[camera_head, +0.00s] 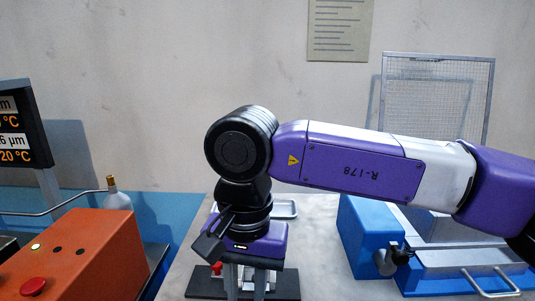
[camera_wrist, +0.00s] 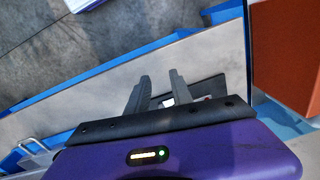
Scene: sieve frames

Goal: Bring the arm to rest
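My arm reaches in from the right in the head view and bends down at a black joint. My gripper (camera_head: 245,284) hangs below it, pointing down over the grey worktop (camera_head: 318,235). Its two fingers stand apart, and they show apart in the wrist view (camera_wrist: 160,78) too, with nothing clearly held between them. A dark plate (camera_head: 284,284) with a small metal fixture and a red part (camera_head: 216,268) lies behind and below the fingers. The gripper hides part of this fixture, and I cannot tell the gap between them.
An orange control box (camera_head: 85,252) with a red button stands at left, near a display (camera_head: 15,135) and a bottle (camera_head: 117,195). A blue machine (camera_head: 365,240) with a raised mesh guard (camera_head: 435,95) stands at right. A metal tray (camera_head: 284,209) lies behind my gripper.

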